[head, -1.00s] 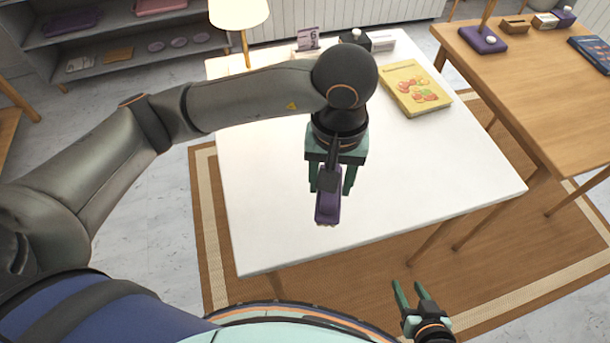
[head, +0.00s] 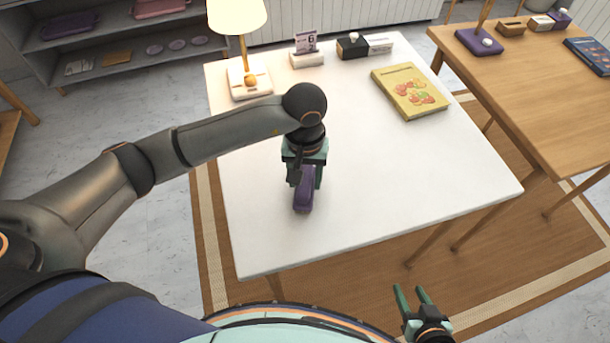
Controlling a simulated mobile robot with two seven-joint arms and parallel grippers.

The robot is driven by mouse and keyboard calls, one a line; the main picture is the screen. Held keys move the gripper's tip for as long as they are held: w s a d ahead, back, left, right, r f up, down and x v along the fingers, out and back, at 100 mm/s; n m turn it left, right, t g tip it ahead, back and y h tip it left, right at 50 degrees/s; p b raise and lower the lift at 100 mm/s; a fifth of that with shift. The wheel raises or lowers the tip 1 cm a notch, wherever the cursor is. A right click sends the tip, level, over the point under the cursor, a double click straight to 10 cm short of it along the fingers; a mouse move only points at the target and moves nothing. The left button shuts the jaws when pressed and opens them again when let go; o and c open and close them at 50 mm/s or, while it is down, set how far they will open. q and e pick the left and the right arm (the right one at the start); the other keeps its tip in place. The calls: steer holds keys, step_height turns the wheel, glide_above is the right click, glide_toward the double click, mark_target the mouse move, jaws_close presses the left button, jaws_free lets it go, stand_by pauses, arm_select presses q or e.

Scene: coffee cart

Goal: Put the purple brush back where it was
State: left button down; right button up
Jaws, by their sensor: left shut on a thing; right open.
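The purple brush (head: 304,196) is over the left part of the white table (head: 400,180). My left gripper (head: 304,180) points down and is shut on the brush. I cannot tell whether the brush touches the tabletop or hangs just above it. My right gripper (head: 413,296) is open and empty, low in front of the table's front edge.
A lamp (head: 243,85), a small sign (head: 306,48), a black box (head: 352,47) and a white box (head: 379,43) line the table's back. A yellow book (head: 410,90) lies back right. The table's middle and front right are clear. A wooden table (head: 540,110) stands right.

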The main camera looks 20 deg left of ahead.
mark_target(305, 178)
arm_select(q)
steer(key=shift+f+b, duration=0.2)
steer(key=shift+b, duration=0.1)
steer(key=shift+c, duration=1.5)
jaws_free()
step_height(305, 178, up, 12)
steer(key=shift+r, duration=0.25)
